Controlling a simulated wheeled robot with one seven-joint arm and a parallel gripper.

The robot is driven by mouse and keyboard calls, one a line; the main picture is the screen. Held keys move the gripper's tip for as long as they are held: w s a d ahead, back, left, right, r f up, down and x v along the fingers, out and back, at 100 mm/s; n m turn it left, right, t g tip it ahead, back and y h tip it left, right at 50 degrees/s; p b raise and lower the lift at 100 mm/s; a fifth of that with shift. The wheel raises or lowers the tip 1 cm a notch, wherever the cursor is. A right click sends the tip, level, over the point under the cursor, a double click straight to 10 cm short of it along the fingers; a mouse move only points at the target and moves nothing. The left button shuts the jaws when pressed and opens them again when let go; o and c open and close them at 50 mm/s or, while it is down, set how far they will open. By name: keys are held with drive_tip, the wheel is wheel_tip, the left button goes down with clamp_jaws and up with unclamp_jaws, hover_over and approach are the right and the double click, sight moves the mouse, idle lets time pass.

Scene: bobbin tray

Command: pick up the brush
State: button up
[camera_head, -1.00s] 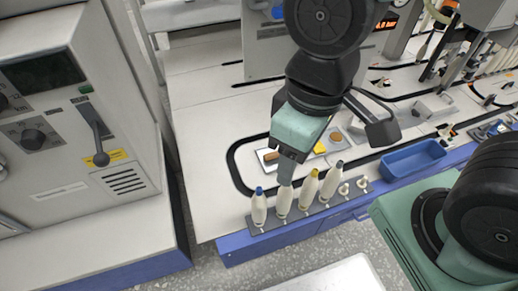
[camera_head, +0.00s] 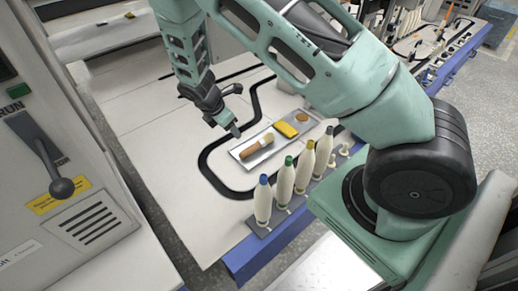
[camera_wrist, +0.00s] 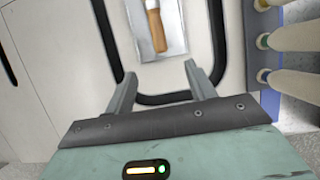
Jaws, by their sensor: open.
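The brush (camera_head: 254,147), with a brown wooden handle and pale bristles, lies on a shallow metal tray (camera_head: 262,158) on the white worktop. In the wrist view the brush (camera_wrist: 156,30) is at the top centre, its handle end pointing down toward my gripper. My gripper (camera_head: 236,132) is close to the tray's left edge in the head view, just left of the brush and apart from it. In the wrist view my gripper (camera_wrist: 160,75) is open and empty, its fingers to either side of the line of the handle. The upper end of the brush is cut off there.
A yellow block (camera_head: 286,130) and a round brown piece (camera_head: 302,117) lie right of the brush. Several upright bobbins, one blue-topped (camera_head: 263,202), stand in a row along the front edge. A black track (camera_head: 204,168) loops around the tray. A machine cabinet (camera_head: 75,215) stands left.

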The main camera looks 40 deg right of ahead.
drive_tip(key=b, duration=0.5)
approach(248, 149)
drive_tip(key=x, duration=0.4)
drive_tip(key=shift+s+a+f, duration=0.15)
drive_tip(key=shift+f, duration=0.3)
drive_tip(key=shift+d+b+x, duration=0.1)
drive_tip(key=shift+b+x, duration=0.55)
drive_tip(key=shift+x, duration=0.65)
drive_tip(key=shift+d+b+x, duration=0.15)
drive_tip(key=shift+b+x, duration=0.45)
drive_tip(key=shift+x, duration=0.7)
drive_tip(key=shift+r, duration=0.15)
drive_tip(key=c, duration=1.1)
